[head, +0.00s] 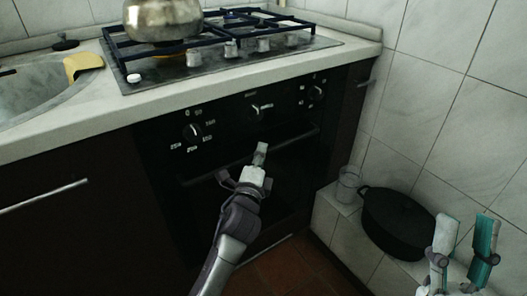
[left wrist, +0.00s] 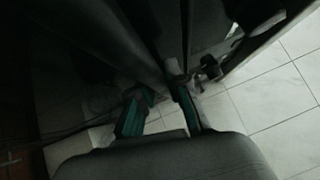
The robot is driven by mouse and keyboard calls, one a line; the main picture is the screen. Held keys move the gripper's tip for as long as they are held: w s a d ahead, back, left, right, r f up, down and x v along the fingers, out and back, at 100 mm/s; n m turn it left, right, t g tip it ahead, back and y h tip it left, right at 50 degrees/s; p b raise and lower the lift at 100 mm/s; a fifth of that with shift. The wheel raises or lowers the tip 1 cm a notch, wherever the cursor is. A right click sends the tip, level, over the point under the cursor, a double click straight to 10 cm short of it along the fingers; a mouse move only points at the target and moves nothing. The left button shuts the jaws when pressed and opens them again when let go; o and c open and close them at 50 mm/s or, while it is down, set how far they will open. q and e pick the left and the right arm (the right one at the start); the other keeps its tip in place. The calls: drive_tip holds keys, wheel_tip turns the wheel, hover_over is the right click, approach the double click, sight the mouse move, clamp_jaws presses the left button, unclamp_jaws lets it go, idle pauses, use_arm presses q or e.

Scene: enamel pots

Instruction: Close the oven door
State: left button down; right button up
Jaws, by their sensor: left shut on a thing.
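The black oven (head: 235,112) is built in under the counter, with a row of knobs above its door. The oven door (head: 285,190) looks upright or nearly so; I cannot tell whether a small gap is left at its top. The door handle (head: 301,137) is a dark bar across the top of the door. My left gripper (head: 260,158) is at the middle of this handle and shut on it. In the left wrist view its teal fingers (left wrist: 163,108) show, but the dark picture hides the contact. My right gripper (head: 465,250) is open and empty at the lower right.
A black pot (head: 398,222) and a glass jar (head: 347,184) stand on a tiled ledge right of the oven. A metal pot (head: 163,20) sits on the hob (head: 215,65). A sink (head: 40,88) with a yellow cloth (head: 83,64) is at the left.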

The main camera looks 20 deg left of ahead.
use_arm(q)
drive_tip(key=shift+w+a+r, duration=0.1)
drive_tip(key=shift+a+r, duration=0.05)
drive_tip(key=shift+a, duration=0.15)
drive_tip(key=c, duration=1.1)
unclamp_jaws()
drive_tip(key=shift+w, duration=0.1)
drive_tip(key=shift+c, duration=0.2)
drive_tip(key=s+d+f, duration=0.1)
drive_tip(key=s, duration=1.1)
drive_tip(key=shift+d+f, duration=0.2)
drive_tip(key=shift+f, duration=0.2)
